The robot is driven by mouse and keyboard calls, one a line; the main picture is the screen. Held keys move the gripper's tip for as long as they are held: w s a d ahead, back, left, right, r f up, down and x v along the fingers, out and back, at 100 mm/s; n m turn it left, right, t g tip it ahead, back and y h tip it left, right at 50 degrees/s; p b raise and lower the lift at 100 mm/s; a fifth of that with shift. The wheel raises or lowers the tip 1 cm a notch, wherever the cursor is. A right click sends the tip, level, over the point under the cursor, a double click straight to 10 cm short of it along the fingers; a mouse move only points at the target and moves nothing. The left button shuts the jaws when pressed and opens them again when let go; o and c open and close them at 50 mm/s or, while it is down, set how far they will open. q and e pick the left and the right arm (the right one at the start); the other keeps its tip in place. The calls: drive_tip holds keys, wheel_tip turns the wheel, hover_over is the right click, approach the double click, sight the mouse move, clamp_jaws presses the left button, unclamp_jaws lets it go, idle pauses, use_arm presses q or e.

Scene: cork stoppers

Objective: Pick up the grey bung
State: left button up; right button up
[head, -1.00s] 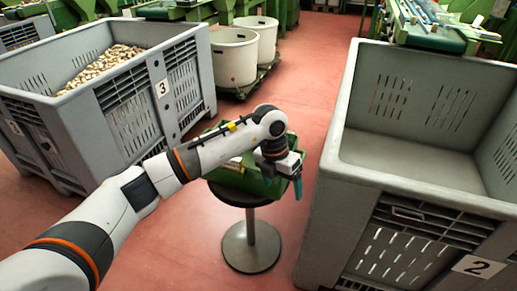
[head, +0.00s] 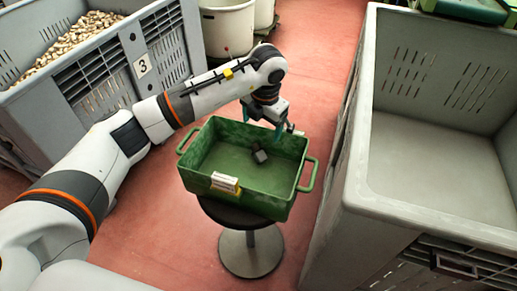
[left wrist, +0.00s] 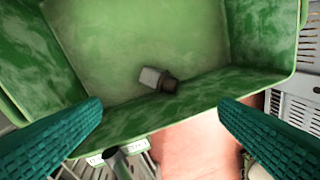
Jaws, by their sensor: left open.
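The grey bung (head: 261,155) lies on its side on the floor of a green tray (head: 222,163), toward the tray's far wall. In the left wrist view the bung (left wrist: 157,80) shows a light grey part and a darker brown part, near one wall of the tray (left wrist: 110,60). My left gripper (head: 278,130) is over the tray's far right edge in the head view. In the left wrist view its teal fingers (left wrist: 160,125) are wide apart with nothing between them, and the bung appears beyond their tips. My right gripper is not in view.
The tray stands on a round stool (head: 250,250) and has a white label on its near wall. A large grey crate (head: 400,205) is close on the right. Another grey crate (head: 95,85), holding many corks, stands at the left.

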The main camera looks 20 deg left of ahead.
use_arm(q)
drive_tip(key=b, duration=0.1)
hover_over(259, 151)
drive_tip(key=f, duration=0.6)
drive_tip(key=shift+s+d+f, duration=0.1)
drive_tip(key=shift+s+d, duration=0.15)
drive_tip(key=shift+d, duration=0.05)
drive_tip(key=shift+f+b, duration=0.3)
drive_tip(key=shift+f, duration=0.4)
drive_tip(key=f, duration=0.3)
drive_tip(key=shift+w+a+b, duration=0.2)
drive_tip(key=shift+w+b, duration=0.05)
drive_tip(key=shift+b, duration=0.05)
drive_tip(key=shift+r, duration=0.15)
drive_tip(key=c, duration=1.2)
drive_tip(key=shift+s, duration=0.1)
drive_tip(key=shift+c, duration=0.3)
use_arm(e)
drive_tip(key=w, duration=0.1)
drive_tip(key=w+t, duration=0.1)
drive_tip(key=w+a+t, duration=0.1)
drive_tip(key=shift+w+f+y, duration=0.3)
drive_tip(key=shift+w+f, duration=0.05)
